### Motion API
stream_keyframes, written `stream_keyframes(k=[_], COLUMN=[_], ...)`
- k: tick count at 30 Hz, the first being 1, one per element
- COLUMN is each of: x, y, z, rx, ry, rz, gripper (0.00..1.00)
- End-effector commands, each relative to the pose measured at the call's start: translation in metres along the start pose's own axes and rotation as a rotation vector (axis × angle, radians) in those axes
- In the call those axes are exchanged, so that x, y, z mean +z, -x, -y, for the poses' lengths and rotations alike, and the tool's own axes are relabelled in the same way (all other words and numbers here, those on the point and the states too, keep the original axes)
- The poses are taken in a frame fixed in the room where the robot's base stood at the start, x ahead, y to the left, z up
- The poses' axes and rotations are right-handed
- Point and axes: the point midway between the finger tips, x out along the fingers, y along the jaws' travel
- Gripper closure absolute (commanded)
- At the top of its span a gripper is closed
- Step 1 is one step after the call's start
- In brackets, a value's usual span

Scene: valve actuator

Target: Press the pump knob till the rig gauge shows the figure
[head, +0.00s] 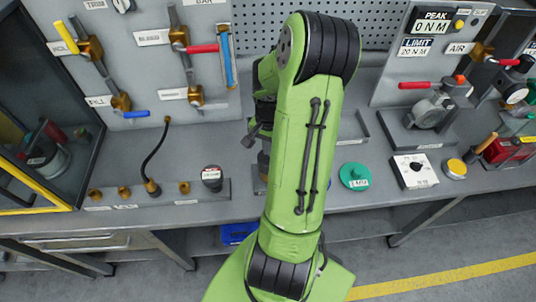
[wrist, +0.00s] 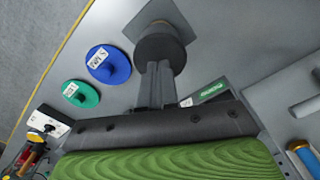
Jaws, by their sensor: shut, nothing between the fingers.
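My gripper (wrist: 155,75) is shut and empty in the wrist view. Its fingertips are at the near edge of a dark round knob (wrist: 160,47) on a square grey plate (wrist: 184,25). I cannot tell whether they touch it, and no label on it is readable, so I cannot confirm it is the pump knob. In the head view my green arm hides the gripper and this spot. A round white gauge (head: 516,94) is at the right edge of the head view, its reading too small to make out; I cannot tell whether it is the rig gauge.
A blue disc (wrist: 108,64) and a green disc (wrist: 80,94) with labels lie beside the gripper. The green disc (head: 354,176) also shows in the head view, near a white switch box (head: 414,171) and a yellow button (head: 455,168).

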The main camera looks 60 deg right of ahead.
Motion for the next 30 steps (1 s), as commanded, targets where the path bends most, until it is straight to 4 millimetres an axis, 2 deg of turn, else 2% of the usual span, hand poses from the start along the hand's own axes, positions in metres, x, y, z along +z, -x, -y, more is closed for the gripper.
stream_keyframes(k=[30], x=[0.000], y=[-0.028], z=[0.000], rx=[0.000], ry=[0.001], rz=[0.001], gripper=[1.00])
